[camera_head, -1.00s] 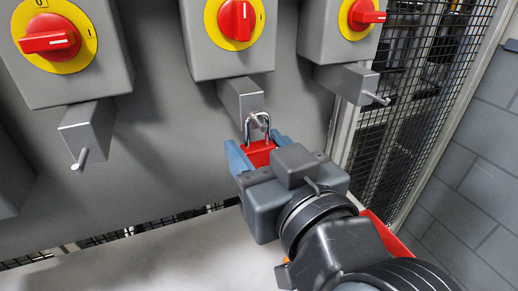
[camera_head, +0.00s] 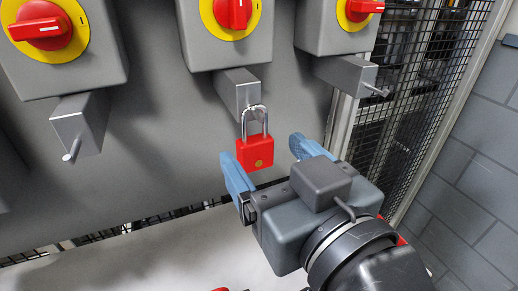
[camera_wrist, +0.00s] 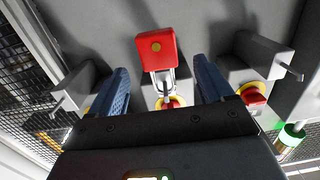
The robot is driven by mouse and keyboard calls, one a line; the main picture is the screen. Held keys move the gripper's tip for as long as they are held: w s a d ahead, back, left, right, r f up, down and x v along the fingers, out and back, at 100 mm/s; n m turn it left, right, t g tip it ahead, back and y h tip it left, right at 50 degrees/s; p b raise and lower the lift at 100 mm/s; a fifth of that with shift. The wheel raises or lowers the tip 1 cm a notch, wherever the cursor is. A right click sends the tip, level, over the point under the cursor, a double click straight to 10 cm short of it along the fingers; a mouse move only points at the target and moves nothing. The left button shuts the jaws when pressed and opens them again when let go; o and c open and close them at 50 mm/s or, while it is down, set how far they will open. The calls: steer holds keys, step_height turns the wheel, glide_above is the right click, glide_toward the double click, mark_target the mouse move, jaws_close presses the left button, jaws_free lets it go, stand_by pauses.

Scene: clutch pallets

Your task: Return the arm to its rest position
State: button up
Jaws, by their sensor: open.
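My gripper (camera_head: 270,165) is open, with its two blue fingers spread apart and nothing between them in the head view. A red padlock (camera_head: 256,153) with a metal shackle hangs from the middle bracket (camera_head: 237,88), just beyond and to the left of my fingers. In the wrist view the padlock (camera_wrist: 156,48) shows ahead of the gap between the fingers (camera_wrist: 160,90), clear of both. Where the shackle meets the bracket's pin is partly hidden.
Red and yellow rotary switches (camera_head: 230,14) sit on grey boxes above. Side brackets with pins stand left (camera_head: 82,122) and right (camera_head: 345,75). A mesh fence (camera_head: 410,110) and block wall (camera_head: 480,150) are at the right. A pale surface (camera_head: 150,265) lies below.

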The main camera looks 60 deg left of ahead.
steer(key=shift+s+d+r+b, duration=0.15)
steer(key=shift+d+b, duration=0.15)
steer(key=shift+d, duration=1.65)
steer(key=w+d+f+m+t+h, duration=0.2)
steer(key=d+f+m+t+h, duration=0.2)
steer(key=d+f+m+t, duration=0.45)
steer(key=w+d+f+m+t+h, duration=0.35)
steer(key=d+f+m, duration=0.25)
steer(key=d+f, duration=0.5)
steer(key=s+d+f+m+t+h, duration=0.1)
steer(key=s+d+m+h, duration=0.2)
steer(key=s+d+h, duration=0.7)
steer(key=s+d, duration=0.9)
steer(key=d, duration=0.3)
steer(key=shift+s+d+f+t, duration=0.2)
steer(key=shift+s+d+t, duration=0.1)
steer(key=shift+t, duration=0.1)
